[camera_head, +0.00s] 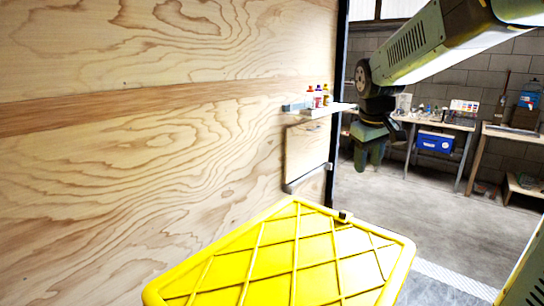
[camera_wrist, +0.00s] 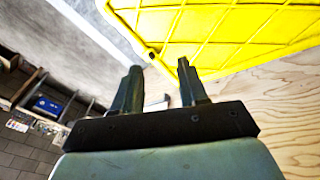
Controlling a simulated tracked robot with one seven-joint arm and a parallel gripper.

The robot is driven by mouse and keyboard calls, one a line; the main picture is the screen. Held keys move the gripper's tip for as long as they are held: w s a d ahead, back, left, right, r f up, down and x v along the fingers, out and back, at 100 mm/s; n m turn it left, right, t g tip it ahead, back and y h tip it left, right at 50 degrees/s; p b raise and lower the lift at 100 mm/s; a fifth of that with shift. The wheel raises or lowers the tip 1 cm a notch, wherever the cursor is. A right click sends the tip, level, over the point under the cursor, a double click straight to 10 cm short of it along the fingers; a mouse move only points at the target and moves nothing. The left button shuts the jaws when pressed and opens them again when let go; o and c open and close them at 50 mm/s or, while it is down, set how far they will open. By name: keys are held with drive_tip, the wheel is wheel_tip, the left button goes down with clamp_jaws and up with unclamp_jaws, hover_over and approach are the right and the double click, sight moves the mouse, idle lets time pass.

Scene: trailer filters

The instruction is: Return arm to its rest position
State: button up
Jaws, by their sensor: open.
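My arm reaches in from the top right of the head view. My gripper (camera_head: 370,155) hangs from its end, beyond the far edge of a yellow lid-like panel and to the right of the plywood wall. In the wrist view the two dark fingers of my gripper (camera_wrist: 160,88) stand apart with nothing held between them. The yellow ribbed panel (camera_wrist: 225,30) shows past the fingertips there, and it also fills the bottom of the head view (camera_head: 262,250).
A plywood wall (camera_head: 150,130) fills the left. A small shelf (camera_head: 325,110) with bottles is on it, close to my gripper. Workbenches (camera_head: 440,122) with a blue box (camera_head: 435,142) stand at the back right. The concrete floor (camera_head: 400,215) between is clear.

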drive_tip(key=s+f+m+t+y, duration=0.1)
drive_tip(key=s+m, duration=0.3)
drive_tip(key=s, duration=1.6)
drive_tip(key=shift+s+f+t, duration=0.2)
drive_tip(key=shift+f+t, duration=0.1)
drive_tip(key=shift+t, duration=0.5)
drive_tip(key=shift+s+a, duration=0.1)
